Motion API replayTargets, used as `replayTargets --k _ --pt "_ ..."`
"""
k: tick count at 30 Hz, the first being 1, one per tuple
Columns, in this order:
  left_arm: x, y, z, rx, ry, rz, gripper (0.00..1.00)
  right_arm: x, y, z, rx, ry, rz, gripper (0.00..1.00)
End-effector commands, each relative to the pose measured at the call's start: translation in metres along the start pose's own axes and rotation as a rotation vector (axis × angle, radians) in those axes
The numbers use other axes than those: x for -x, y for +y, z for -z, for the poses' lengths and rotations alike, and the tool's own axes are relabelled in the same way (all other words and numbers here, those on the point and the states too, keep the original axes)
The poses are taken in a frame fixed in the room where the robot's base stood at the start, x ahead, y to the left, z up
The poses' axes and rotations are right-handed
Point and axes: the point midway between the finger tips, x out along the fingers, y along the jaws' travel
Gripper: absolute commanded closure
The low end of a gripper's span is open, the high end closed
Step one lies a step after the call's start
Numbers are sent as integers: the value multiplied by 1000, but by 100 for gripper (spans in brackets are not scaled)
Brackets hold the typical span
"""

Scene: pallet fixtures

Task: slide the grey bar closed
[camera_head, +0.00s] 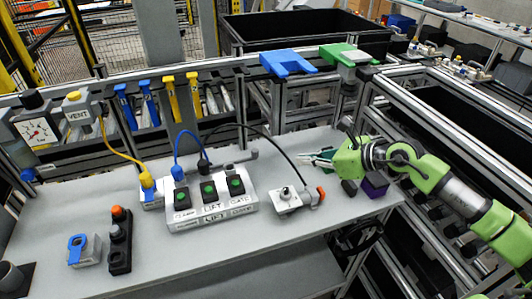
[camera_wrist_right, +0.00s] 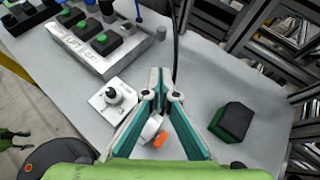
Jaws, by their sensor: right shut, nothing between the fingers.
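A short grey bar (camera_head: 238,155) lies at the back of the grey bench, behind the white button box (camera_head: 212,205). I cannot tell for certain that it is the task's bar, nor its sliding state. My right gripper (camera_head: 318,158) comes in from the right, above the bench and to the right of this bar, apart from it. Its teal fingers meet at the tips in the right wrist view (camera_wrist_right: 158,76), with nothing held between them. They partly cover a white fitting with an orange tip (camera_wrist_right: 158,138). My left gripper does not show in the head view.
A purple block (camera_head: 375,187) sits near the right edge. Blue and green fixtures (camera_head: 287,64) sit on the back rail. The front middle of the bench is clear.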

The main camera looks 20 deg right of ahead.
Motion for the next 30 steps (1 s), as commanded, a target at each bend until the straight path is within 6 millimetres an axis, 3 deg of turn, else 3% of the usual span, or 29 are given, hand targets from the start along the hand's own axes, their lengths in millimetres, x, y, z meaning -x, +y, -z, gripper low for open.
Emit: replayTargets --k 2,5,11,16,21,30 --pt "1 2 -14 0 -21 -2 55 -1 0 0 -2 -2 -1 100" --pt "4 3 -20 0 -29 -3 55 -5 0 -2 -3 -4 0 100" --pt "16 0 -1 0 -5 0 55 -33 1 -5 -7 -7 -2 100" --pt "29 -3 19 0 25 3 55 -71 1 -6 -7 -6 -3 100" --pt "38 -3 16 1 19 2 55 -105 2 -6 -5 -4 -3 100" --pt "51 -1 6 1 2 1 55 -133 1 -21 -3 -3 -2 100"
